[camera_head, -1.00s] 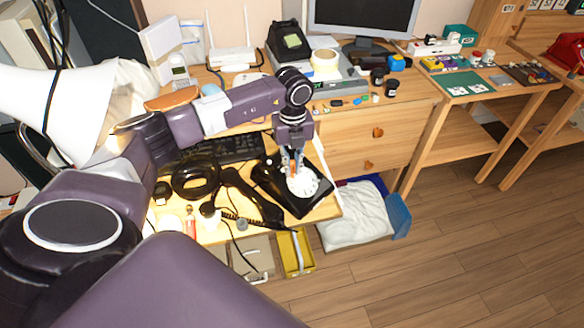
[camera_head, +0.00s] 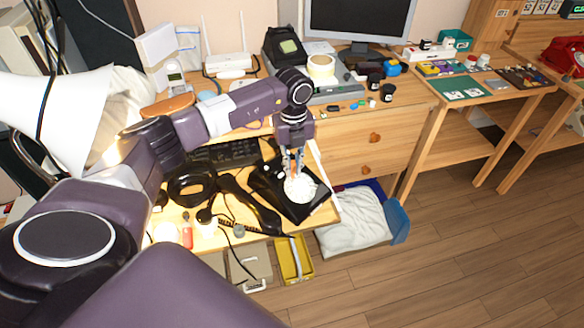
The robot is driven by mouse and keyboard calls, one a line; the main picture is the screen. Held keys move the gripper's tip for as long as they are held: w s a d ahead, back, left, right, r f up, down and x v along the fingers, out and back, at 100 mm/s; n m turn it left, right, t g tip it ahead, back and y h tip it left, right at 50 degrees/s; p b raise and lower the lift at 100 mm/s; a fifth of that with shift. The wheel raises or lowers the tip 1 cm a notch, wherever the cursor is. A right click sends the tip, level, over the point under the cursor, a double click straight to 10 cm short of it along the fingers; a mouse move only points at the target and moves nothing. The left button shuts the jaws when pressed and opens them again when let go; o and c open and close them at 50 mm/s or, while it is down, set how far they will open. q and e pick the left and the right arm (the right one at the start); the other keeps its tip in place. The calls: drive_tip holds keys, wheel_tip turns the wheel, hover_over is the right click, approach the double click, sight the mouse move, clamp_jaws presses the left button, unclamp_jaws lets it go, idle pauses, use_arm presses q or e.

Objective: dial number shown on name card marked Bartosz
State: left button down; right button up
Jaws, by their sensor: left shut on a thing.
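A black dial phone (camera_head: 310,208) with a round white dial (camera_head: 300,188) sits at the front right corner of the wooden desk. A black handset (camera_head: 250,204) lies off the phone, to its left, with a coiled cord. My left gripper (camera_head: 293,168) points down at the upper left part of the dial. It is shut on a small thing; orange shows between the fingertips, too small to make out. I cannot tell whether the tip touches the dial. The dial's digits are too small to read. No card with a readable name shows. My right gripper is out of view.
A black keyboard (camera_head: 225,153) lies behind the handset. A monitor (camera_head: 360,20) and a white router (camera_head: 230,64) stand at the back. A green mat (camera_head: 462,88) with small cards lies on the right table. A red phone (camera_head: 562,55) is at far right. The floor at right is clear.

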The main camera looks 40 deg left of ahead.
use_arm(q)
drive_tip(key=shift+w, duration=0.1)
drive_tip(key=shift+w+d, duration=0.2)
drive_tip(key=shift+w, duration=0.35)
drive_tip(key=shift+d+f+b, duration=0.1)
drive_tip(key=shift+b, duration=0.25)
drive_tip(key=shift+w+d+f, duration=0.15)
drive_tip(key=shift+w+d, duration=0.15)
drive_tip(key=shift+w, duration=0.15)
drive_tip(key=shift+w+d+f, duration=0.15)
drive_tip(key=shift+w+d, duration=0.2)
drive_tip(key=shift+d, duration=0.15)
